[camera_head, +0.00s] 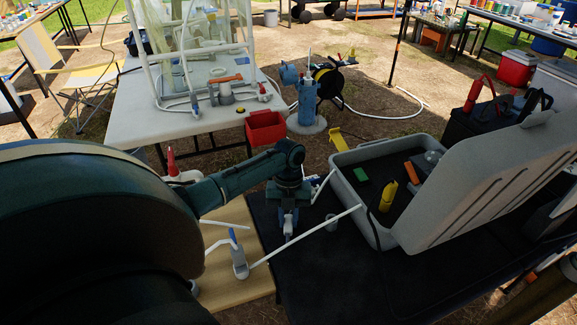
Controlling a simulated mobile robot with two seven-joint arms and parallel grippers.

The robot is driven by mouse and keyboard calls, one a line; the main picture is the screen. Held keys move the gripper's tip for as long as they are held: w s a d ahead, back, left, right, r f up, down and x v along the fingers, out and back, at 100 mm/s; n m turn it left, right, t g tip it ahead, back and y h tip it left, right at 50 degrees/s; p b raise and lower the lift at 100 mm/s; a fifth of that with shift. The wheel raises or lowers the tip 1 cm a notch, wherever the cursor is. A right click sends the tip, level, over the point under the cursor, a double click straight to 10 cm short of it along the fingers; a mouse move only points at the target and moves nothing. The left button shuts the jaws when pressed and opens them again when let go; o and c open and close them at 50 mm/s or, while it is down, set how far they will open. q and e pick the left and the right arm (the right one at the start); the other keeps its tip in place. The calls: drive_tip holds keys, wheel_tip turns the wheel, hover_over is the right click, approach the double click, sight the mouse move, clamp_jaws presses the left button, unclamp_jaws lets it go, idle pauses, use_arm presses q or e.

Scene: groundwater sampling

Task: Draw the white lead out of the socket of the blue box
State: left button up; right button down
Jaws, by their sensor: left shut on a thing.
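My left gripper (288,222) points down over the black table mat, left of the open grey case. It is shut on a small pale piece, apparently the end of the white lead (322,187), which shows between the gripper and the case. The fingers hide most of what they hold. I cannot clearly make out the blue box or its socket; a little blue shows at the fingertips. My right gripper is not in view.
A grey bottle-like device (240,260) with white tubes stands on the wooden board (240,290). A white tube (305,236) slants from it across the black mat (340,280). The open grey case (345,180) holds a yellow bottle (388,196). The front mat is clear.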

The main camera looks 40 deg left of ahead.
use_arm(q)
drive_tip(key=o, duration=1)
drive_tip(key=shift+c, duration=0.2)
drive_tip(key=v, duration=1.3)
drive_tip(key=shift+s, duration=0.1)
